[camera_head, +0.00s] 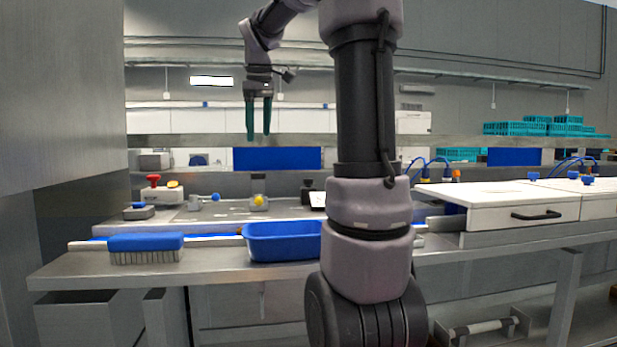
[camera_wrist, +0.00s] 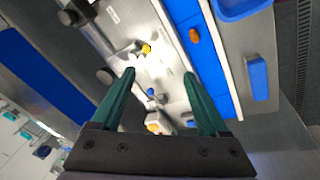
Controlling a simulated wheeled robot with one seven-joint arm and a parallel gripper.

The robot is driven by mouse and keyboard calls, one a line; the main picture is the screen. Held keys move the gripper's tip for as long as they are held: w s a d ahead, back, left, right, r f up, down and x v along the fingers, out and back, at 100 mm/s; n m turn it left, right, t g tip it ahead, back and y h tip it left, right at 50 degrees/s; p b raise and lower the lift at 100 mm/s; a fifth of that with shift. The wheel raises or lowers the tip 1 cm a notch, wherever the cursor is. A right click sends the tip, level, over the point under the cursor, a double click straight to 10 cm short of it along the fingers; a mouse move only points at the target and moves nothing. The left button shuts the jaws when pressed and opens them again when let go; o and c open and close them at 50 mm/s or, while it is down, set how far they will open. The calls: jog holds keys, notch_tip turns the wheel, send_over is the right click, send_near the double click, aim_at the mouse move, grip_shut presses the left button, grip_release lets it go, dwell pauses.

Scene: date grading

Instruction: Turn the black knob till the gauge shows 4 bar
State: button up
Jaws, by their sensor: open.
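My gripper (camera_head: 258,134) is open and empty, pointing down high above the back of the bench. It also shows in the wrist view (camera_wrist: 159,76), its two green fingers apart over the steel panel. A black knob-like part (camera_head: 307,188) stands on the panel right of the yellow-fronted fitting (camera_head: 259,200). In the wrist view, two dark round parts show left of the fingers, one at the upper left (camera_wrist: 67,17) and one lower (camera_wrist: 105,76); I cannot tell which is the knob. No gauge reading can be made out.
A blue tray (camera_head: 284,252) and a blue-backed brush (camera_head: 146,242) lie at the front. A box with a red button (camera_head: 154,179) and a blue-ball lever (camera_head: 215,197) stand on the left. White drawer units (camera_head: 495,216) are at right. My arm hides part of the bench.

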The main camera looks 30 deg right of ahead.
jog(key=w+d+n+g, duration=0.2)
jog(key=w+d+n, duration=0.2)
jog(key=w+d, duration=0.75)
jog(key=n+y, duration=0.1)
jog(key=n, duration=0.2)
send_over(308, 183)
jog(key=w+d, duration=0.1)
jog(key=w, duration=0.1)
notch_tip(308, 183, down, 5)
jog(key=shift+g, duration=0.4)
jog(key=f, duration=1)
jog(key=shift+s+d+f, duration=0.1)
jog(key=shift+s+f, duration=0.1)
jog(key=shift+f, duration=0.05)
grip_shut()
